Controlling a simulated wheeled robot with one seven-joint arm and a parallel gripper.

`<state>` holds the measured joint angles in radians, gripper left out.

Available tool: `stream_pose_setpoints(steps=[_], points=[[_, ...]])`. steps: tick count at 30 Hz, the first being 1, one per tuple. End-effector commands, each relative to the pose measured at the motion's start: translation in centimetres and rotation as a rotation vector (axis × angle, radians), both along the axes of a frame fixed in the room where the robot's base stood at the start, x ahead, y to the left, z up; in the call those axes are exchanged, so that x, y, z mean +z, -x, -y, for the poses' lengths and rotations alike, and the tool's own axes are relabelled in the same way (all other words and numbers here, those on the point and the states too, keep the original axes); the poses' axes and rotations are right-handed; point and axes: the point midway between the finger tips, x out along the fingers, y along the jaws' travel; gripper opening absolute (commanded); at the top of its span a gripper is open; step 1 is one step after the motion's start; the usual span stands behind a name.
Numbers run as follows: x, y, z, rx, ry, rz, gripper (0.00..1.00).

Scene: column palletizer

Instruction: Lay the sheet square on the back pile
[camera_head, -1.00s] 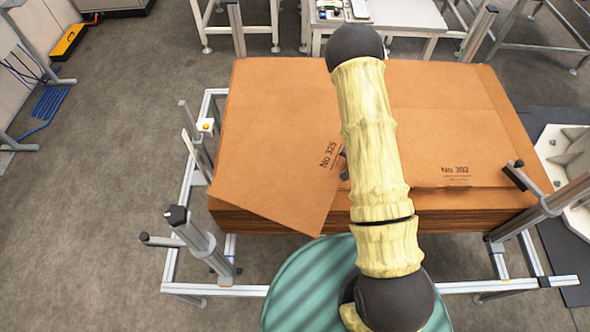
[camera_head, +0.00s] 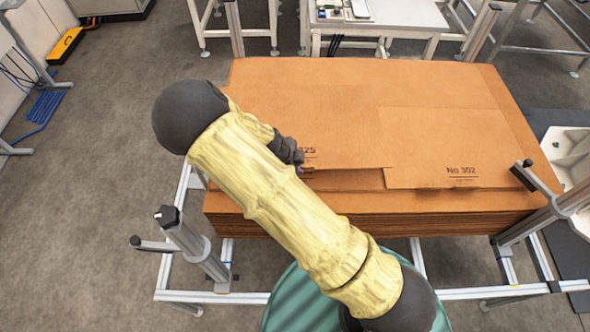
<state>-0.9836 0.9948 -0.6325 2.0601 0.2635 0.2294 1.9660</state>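A brown cardboard sheet (camera_head: 325,120) lies on the left part of the cardboard pile (camera_head: 430,203), its print partly covered by my arm. Its visible front edge runs nearly parallel to the pile's front edge and sits a little back from it. My gripper (camera_head: 297,163) is at this front edge, beside the print. Its fingertips are small and partly hidden, so I cannot tell whether they hold the sheet. My arm hides the sheet's left front part. Another sheet (camera_head: 440,140), marked No 302, lies on the right, with its front edge closer to the pile's front.
A metal frame (camera_head: 205,297) surrounds the pile, with a post (camera_head: 190,240) at front left and another (camera_head: 555,213) at front right. A white table (camera_head: 400,20) stands behind. Grey floor (camera_head: 90,200) is open at left.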

Motion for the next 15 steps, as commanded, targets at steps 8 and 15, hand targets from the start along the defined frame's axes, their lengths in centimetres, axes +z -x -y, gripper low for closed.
stream_pose_setpoints(steps=[8,15], points=[[0.12,0.55,-1.06,-0.029,0.001,0.001,0.00],[-0.13,0.57,-1.11,-0.025,0.001,0.000,0.00]])
